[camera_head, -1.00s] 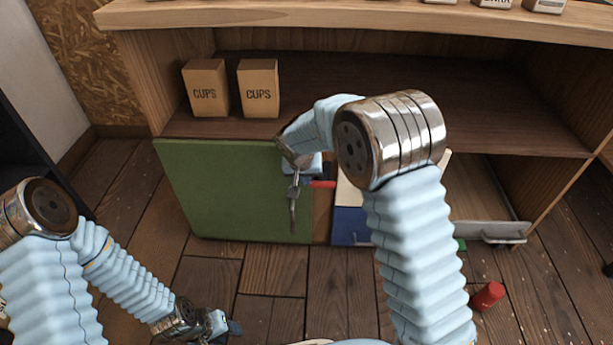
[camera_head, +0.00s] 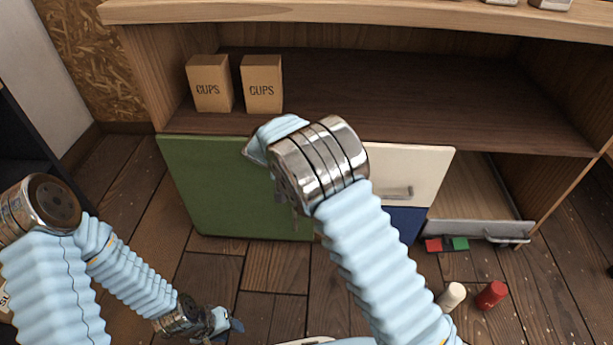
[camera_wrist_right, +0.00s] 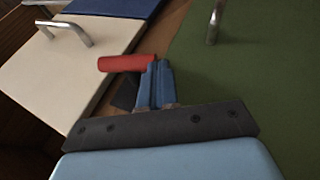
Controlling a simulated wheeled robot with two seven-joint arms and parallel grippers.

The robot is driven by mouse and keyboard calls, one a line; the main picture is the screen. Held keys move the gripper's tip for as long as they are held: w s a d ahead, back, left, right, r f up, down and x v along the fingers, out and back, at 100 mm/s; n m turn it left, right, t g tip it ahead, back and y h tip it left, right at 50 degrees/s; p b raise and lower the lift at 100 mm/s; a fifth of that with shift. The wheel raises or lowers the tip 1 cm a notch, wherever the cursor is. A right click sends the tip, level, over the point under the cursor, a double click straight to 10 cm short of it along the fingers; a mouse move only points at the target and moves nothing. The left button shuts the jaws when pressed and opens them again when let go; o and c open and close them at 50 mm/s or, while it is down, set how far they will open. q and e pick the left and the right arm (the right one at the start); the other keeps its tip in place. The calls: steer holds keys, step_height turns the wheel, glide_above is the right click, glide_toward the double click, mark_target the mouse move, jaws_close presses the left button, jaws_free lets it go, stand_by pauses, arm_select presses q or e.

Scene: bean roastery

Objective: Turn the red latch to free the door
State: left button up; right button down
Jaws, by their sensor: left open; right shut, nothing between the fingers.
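The red latch (camera_wrist_right: 125,63) lies across the wrist view as a short red bar, beside the edge of the green door (camera_wrist_right: 262,75). My right gripper (camera_wrist_right: 155,70) is shut and empty, its blue fingers right at the latch's right end; I cannot tell whether they touch it. In the head view the green door (camera_head: 215,190) stands closed at the lower left of the cabinet, and my right arm hides the latch and the right fingers. My left gripper (camera_head: 222,324) is open, low over the floor at the bottom left.
Right of the door are a cream drawer front (camera_head: 415,165) with a metal handle and a blue panel (camera_head: 408,222). A metal-handled tray (camera_head: 480,229) is farther right. Red (camera_head: 491,295) and cream (camera_head: 453,296) cylinders are on the floor. Two CUPS boxes (camera_head: 209,85) (camera_head: 262,85) stand on the shelf.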

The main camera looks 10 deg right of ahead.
arm_select(q)
step_height(320, 180, down, 8)
steer(key=b, duration=0.8)
steer(key=shift+d, duration=0.15)
arm_select(e)
step_height(320, 180, down, 7)
steer(key=d+n+g+h, duration=0.1)
steer(key=n+h, duration=0.2)
steer(key=h, duration=0.8)
steer(key=shift+s+d+r+h, duration=0.15)
steer(key=shift+s+d+h, duration=0.05)
steer(key=shift+d+h, duration=0.1)
arm_select(q)
steer(key=shift+f, duration=0.2)
